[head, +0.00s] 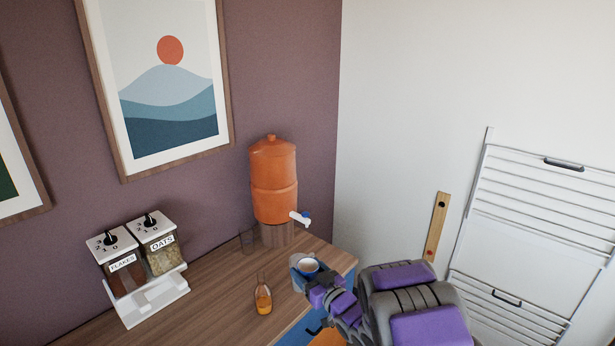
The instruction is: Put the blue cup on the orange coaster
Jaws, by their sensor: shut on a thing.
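From this angle I cannot tell whether the cup's base touches the counter. My arm hides part of the cup and the counter's right edge. I cannot make out the orange coaster for certain. An orange patch (328,339) shows at the bottom edge, below the counter, partly hidden by my arm.
An orange dispenser (273,185) with a white tap stands behind the cup. A small bottle of amber liquid (263,298) stands left of my gripper. A flakes and oats dispenser (140,262) is at left. Counter between these is clear.

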